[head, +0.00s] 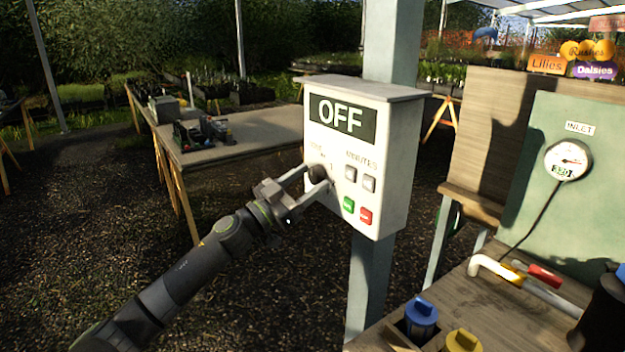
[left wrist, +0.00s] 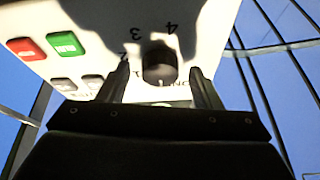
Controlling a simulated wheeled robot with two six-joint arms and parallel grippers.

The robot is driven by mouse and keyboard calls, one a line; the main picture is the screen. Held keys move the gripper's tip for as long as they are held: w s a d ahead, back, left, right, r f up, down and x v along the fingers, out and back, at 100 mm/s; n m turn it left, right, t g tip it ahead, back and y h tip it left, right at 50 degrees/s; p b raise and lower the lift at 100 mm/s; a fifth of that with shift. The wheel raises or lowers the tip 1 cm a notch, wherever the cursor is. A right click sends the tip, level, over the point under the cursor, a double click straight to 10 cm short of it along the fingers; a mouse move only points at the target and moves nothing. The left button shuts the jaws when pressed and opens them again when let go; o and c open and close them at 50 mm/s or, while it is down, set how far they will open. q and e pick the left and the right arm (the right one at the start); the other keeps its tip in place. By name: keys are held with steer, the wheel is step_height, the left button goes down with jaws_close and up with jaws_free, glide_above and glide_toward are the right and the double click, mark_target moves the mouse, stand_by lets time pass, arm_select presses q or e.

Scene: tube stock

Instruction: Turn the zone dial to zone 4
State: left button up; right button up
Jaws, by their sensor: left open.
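The zone dial (head: 317,173) is a dark round knob on the front of a white control box (head: 388,165), whose display reads OFF. My left gripper (head: 316,178) is open, with its two fingertips at the dial. In the left wrist view the dial (left wrist: 159,64) sits between the spread fingers, with a visible gap to at least one of them. I cannot tell which zone the dial points to. My right gripper is not in view.
Two grey buttons (head: 350,173), a green button (head: 348,204) and a red button (head: 365,216) are close to the right of the dial. The box is on a grey post (head: 369,270). A wooden bench (head: 245,130) stands behind, and a pressure gauge (head: 567,160) is at right.

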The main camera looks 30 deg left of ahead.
arm_select(q)
steer(key=shift+s, duration=0.1)
steer(key=shift+c, duration=0.5)
steer(key=c, duration=0.9)
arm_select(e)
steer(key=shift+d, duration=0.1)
arm_select(q)
steer(key=shift+m, duration=0.3)
